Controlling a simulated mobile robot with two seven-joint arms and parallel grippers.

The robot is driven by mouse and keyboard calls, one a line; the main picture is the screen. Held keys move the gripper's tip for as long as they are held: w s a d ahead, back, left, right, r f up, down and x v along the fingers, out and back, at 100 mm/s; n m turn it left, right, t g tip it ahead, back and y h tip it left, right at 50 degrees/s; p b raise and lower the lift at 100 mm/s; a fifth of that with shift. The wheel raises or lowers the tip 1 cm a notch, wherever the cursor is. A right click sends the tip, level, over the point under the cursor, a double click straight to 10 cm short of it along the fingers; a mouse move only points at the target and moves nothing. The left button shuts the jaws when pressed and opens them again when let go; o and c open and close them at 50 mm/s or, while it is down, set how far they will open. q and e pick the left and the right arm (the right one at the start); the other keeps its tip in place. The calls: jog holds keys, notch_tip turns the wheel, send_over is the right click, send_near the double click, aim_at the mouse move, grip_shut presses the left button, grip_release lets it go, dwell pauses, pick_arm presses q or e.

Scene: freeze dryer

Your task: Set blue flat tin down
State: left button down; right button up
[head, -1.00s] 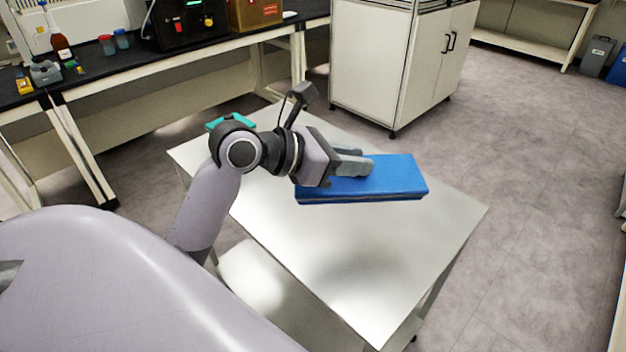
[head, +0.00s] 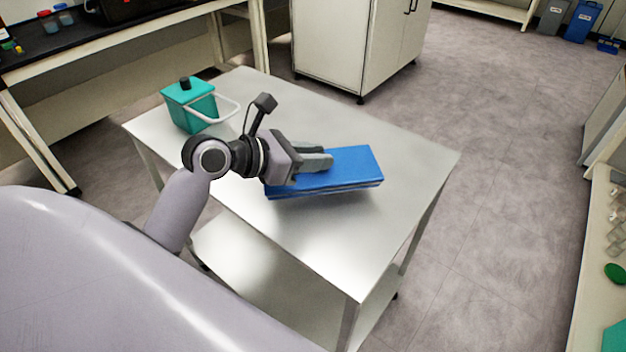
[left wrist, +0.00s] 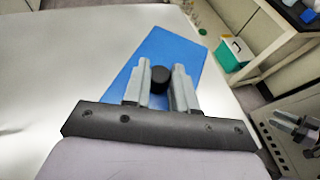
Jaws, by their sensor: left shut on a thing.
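The blue flat tin (head: 350,168) is a wide, low box with a blue lid, over the middle of the steel table (head: 330,245) in the head view. My left gripper (head: 328,160) is shut on it from the left; a dark round knob (left wrist: 160,78) shows between the fingers in the left wrist view. The tin (left wrist: 172,50) extends out beyond the fingertips there. Its underside is hidden, so I cannot tell if it touches the table.
A teal box (head: 190,105) with a white handle stands at the table's back left corner. The table's right and front parts are bare. A white cabinet (head: 345,45) stands behind, and a bench (head: 605,260) with small items is at the right.

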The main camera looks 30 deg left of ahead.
aim_at(313, 176)
pick_arm(q)
notch_tip(313, 176, down, 5)
jog(key=shift+f+b, duration=0.1)
jog(key=shift+b, duration=0.6)
jog(key=c, duration=0.9)
grip_release()
jog(key=p+v, duration=0.1)
jog(key=v, duration=1.1)
jog(key=shift+s, duration=0.1)
